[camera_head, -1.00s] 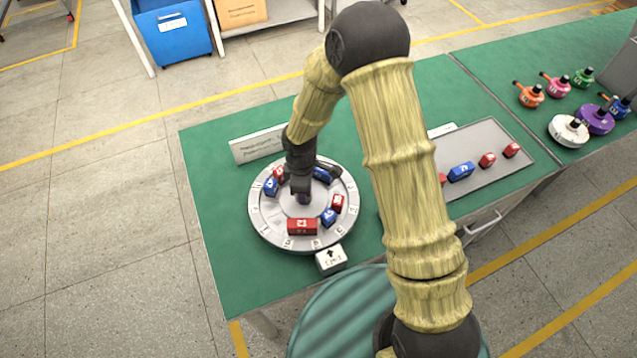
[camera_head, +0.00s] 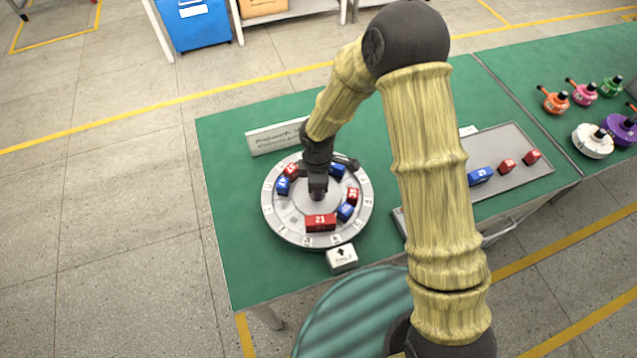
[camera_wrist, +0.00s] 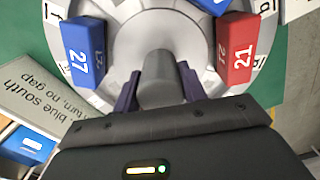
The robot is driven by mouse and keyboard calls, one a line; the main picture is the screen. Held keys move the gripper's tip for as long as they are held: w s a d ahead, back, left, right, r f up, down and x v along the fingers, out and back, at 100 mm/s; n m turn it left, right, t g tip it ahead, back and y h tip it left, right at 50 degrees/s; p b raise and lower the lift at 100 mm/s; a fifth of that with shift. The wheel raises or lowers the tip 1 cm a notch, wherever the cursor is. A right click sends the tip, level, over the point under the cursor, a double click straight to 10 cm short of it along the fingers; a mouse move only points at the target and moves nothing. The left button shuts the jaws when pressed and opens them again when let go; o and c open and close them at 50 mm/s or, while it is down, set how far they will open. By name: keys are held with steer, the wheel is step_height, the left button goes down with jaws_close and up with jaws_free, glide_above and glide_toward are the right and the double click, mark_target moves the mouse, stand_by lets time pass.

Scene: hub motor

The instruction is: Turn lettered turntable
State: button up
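A round grey turntable (camera_head: 270,222) with letters around its rim stands on the green table's left part. Red and blue numbered blocks sit on it, including a red block 21 (camera_head: 320,222) at the front, also visible in the wrist view (camera_wrist: 237,48), and a blue block 27 (camera_wrist: 80,55) at the wrist view's left. A grey knob (camera_wrist: 160,80) rises from the turntable's centre. My gripper (camera_head: 318,190) is over the centre, with its purple fingers either side of the knob and seemingly closed against it. The fingertips are hard to see in the head view.
A sign (camera_head: 276,138) stands behind the turntable, and a small white arrow marker (camera_head: 342,258) stands in front. A grey tray (camera_head: 510,145) with red and blue blocks lies right, partly hidden by my arm. Several coloured knobbed parts, including a white one (camera_head: 592,142), stand farther right.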

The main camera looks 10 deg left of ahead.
steer(key=o, duration=0.4)
step_height(320, 180, up, 18)
steer(key=shift+f+b, duration=0.25)
steer(key=shift+b, duration=0.1)
stand_by(0.7)
